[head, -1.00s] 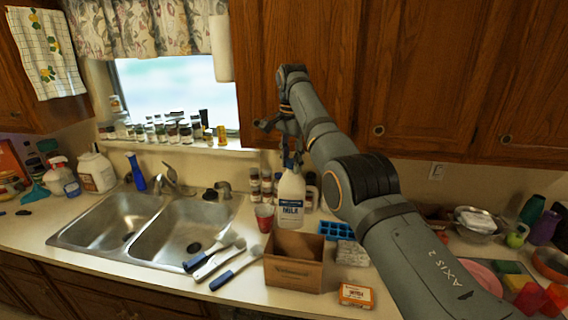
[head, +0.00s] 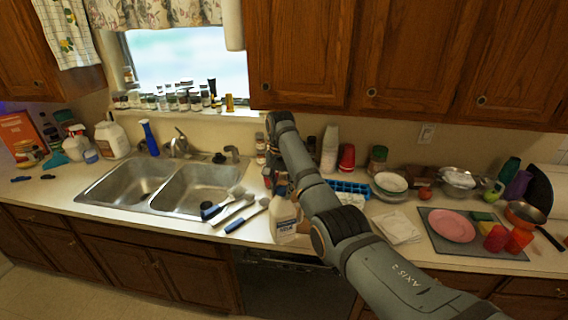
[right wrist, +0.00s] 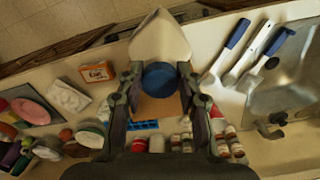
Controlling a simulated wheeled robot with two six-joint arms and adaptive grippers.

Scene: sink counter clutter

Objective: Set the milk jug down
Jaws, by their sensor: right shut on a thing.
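The white milk jug (head: 285,219) has a blue cap, which shows in the right wrist view (right wrist: 160,76). My right gripper (head: 277,186) is shut on the jug near its top, with a finger on each side of the cap in the right wrist view (right wrist: 162,88). The jug is near the counter's front edge, just right of the brushes. I cannot tell whether its base touches the counter. A brown cardboard box (right wrist: 158,108) lies behind the jug and is mostly hidden by the jug and my arm in the head view. My left gripper is not in view.
Several blue-handled brushes (head: 236,208) lie left of the jug beside the double sink (head: 190,186). A blue ice tray (head: 348,187), a white cloth (head: 397,227) and a grey mat (head: 484,250) with a pink plate are to the right. Spice jars stand behind.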

